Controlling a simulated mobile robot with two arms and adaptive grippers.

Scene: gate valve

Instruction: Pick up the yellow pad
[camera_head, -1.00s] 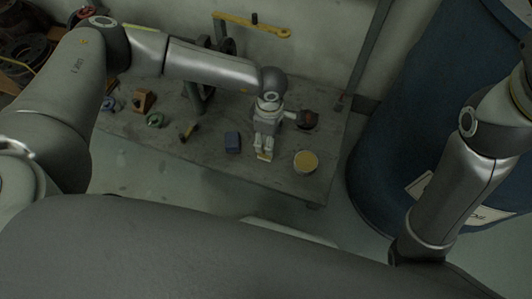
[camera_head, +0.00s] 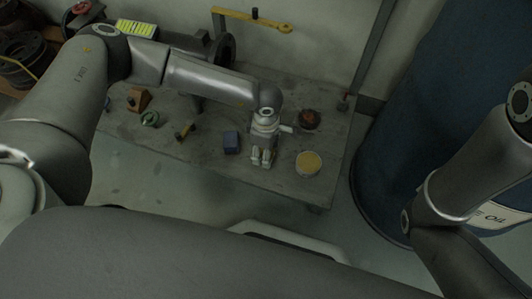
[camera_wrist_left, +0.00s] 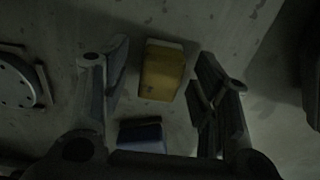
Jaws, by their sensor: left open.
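The yellow pad (camera_wrist_left: 162,72) is a small yellow block with a pale end, lying on the grey workbench (camera_head: 215,170). In the left wrist view it sits between the two spread fingers of my left gripper (camera_wrist_left: 162,85), with a gap on each side. In the head view my left gripper (camera_head: 263,158) points down over the bench, and the fingers hide most of the pad. My left gripper is open and holds nothing. My right gripper is out of view.
A dark blue block (camera_head: 231,142) stands close by, also in the left wrist view (camera_wrist_left: 142,135). A round yellow-topped tin (camera_head: 308,163) is to the right. A dark red-brown round item (camera_head: 309,119) lies behind. A blue oil drum (camera_head: 395,150) stands right of the bench.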

